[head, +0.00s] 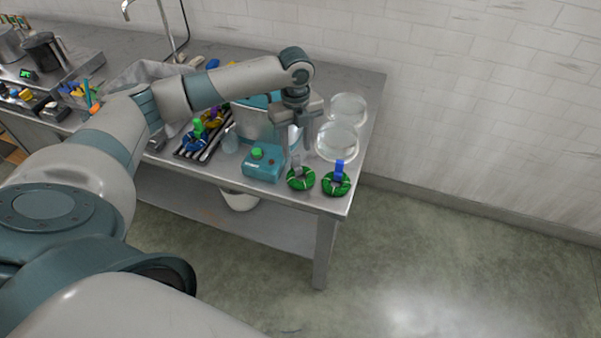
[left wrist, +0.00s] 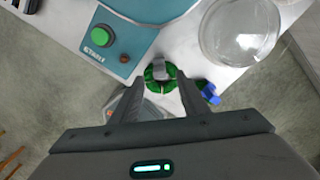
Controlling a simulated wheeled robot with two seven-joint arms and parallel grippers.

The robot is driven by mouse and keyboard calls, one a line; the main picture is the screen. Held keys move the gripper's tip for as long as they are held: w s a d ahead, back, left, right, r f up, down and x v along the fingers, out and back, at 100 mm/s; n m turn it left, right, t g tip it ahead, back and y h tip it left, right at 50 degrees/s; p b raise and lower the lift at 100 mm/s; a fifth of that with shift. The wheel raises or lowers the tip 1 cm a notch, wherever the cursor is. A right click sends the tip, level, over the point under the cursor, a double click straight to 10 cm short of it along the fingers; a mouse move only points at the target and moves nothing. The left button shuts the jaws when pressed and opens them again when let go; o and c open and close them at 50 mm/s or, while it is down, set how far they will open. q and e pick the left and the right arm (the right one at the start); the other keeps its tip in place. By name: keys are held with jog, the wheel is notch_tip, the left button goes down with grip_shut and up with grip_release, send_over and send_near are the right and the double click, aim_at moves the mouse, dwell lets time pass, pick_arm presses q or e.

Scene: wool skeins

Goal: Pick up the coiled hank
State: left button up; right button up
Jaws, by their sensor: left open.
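Two green coiled hanks lie near the table's front right corner. One hank (head: 301,181) has a grey tag standing up; it also shows in the left wrist view (left wrist: 160,84). The other hank (head: 336,187) has a blue tag (left wrist: 210,93) and lies just to the right. My left gripper (head: 296,146) is open and empty, pointing down above the table, behind and above the grey-tagged hank in the head view. In the left wrist view that hank appears between the two fingertips, with the fingers' ends close to its sides. My right gripper is not in view.
A teal box with a green button (head: 262,162) stands left of the hanks. Clear glass domes (head: 337,141) stand behind them. A dark tray (head: 199,142) with colored skeins is farther left. The table's front and right edges are close to the hanks.

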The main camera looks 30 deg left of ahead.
aim_at(296, 156)
pick_arm(q)
jog(key=shift+f, duration=0.4)
jog(key=shift+f+p, duration=0.6)
notch_tip(296, 156, down, 3)
jog(key=shift+a+f+p, duration=0.1)
jog(key=shift+p, duration=0.5)
jog(key=shift+f, duration=0.4)
grip_shut()
jog(key=shift+r, duration=0.15)
